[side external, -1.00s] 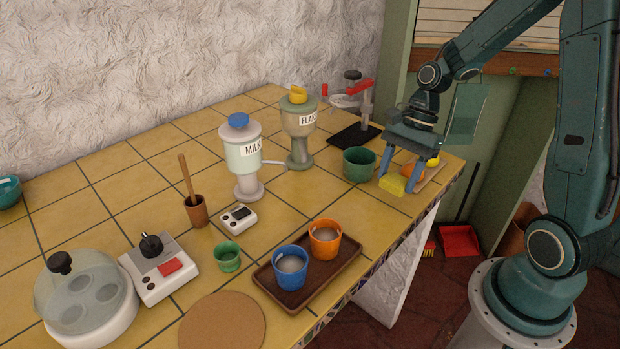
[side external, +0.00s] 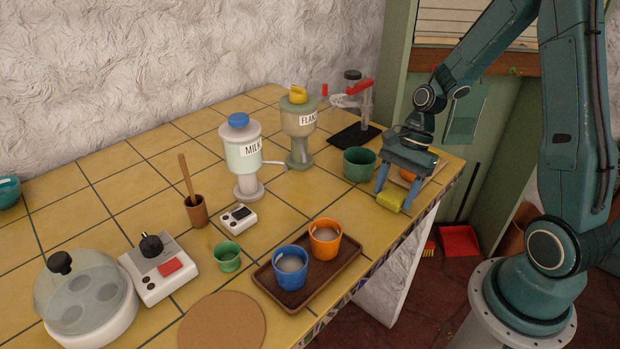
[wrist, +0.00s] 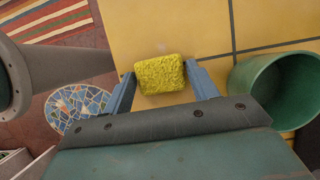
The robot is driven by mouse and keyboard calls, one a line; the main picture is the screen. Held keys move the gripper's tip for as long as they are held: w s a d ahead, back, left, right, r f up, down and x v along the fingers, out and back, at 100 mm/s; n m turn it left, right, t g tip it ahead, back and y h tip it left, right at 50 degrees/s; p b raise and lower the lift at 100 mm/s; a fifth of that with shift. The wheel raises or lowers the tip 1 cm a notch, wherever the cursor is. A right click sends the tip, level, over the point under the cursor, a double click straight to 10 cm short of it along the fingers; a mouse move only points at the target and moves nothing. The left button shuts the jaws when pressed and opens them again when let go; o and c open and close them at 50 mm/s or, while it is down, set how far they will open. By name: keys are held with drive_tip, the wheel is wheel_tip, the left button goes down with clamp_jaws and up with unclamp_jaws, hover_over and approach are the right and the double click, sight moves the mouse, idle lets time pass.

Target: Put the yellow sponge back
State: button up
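The yellow sponge (side external: 391,201) is a small rough block near the counter's front edge, close to its right end. My gripper (side external: 394,192) points down, with its two blue fingers on either side of the sponge. In the wrist view the sponge (wrist: 160,74) sits between the fingertips (wrist: 160,76), which look to be touching its sides, so the gripper appears shut on it. I cannot tell whether its underside touches the tiles.
A green pot (side external: 359,165) stands just left of my gripper, also close in the wrist view (wrist: 275,90). A brown tray (side external: 343,277) with blue and orange cups lies further left along the front edge. Bare tiles lie between that tray and the sponge.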

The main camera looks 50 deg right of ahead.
drive_tip(key=shift+o, duration=1.1)
drive_tip(key=shift+r, duration=0.2)
drive_tip(key=v, duration=1.2)
drive_tip(key=s+a+r+n+t+h, duration=0.4)
drive_tip(key=s+a+r+n, duration=0.5)
drive_tip(key=n, duration=0.9)
drive_tip(key=shift+s+a+t+h, duration=0.3)
drive_tip(key=shift+s+a+t, duration=0.5)
drive_tip(key=shift+s+a, duration=0.7)
